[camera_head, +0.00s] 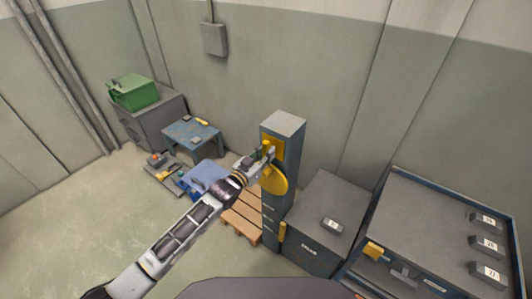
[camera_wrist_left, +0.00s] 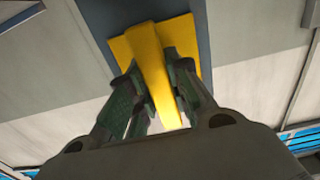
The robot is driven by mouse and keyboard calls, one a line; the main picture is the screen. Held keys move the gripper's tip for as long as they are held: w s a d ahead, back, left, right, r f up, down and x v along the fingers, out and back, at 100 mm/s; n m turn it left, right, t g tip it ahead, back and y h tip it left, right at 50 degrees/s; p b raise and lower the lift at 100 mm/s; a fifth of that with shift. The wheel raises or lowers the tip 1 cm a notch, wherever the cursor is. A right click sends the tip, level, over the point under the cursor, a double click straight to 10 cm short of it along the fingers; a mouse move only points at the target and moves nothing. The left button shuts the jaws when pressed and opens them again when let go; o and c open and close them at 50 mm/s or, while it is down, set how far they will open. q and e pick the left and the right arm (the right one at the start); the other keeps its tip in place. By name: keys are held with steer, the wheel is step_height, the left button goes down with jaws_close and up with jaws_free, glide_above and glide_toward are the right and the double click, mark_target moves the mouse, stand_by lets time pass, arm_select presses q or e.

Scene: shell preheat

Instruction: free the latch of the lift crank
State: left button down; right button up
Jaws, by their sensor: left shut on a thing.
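The lift column (camera_head: 284,123) is a tall blue-grey post with a light top. A yellow plate (camera_head: 279,146) is on its upper front, and a yellow disc (camera_head: 276,181) sits just below. My left gripper (camera_head: 265,155) is at the plate, just above the disc. In the left wrist view its green-grey fingers (camera_wrist_left: 152,90) are shut on a yellow latch lever (camera_wrist_left: 155,65), one finger on each side. The lever stands out from the yellow plate (camera_wrist_left: 124,48). The gripper hides part of the plate in the head view. My right gripper is not in view.
A grey cabinet (camera_head: 318,212) and a workbench (camera_head: 424,222) stand close on the right. A small blue table (camera_head: 190,134) is at the back left. The left floor is clear.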

arm_select(q)
steer(key=shift+f, duration=0.15)
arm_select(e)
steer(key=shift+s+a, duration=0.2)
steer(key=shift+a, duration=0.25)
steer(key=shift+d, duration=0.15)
arm_select(q)
steer(key=c, duration=1.3)
jaws_free()
steer(key=shift+v, duration=6)
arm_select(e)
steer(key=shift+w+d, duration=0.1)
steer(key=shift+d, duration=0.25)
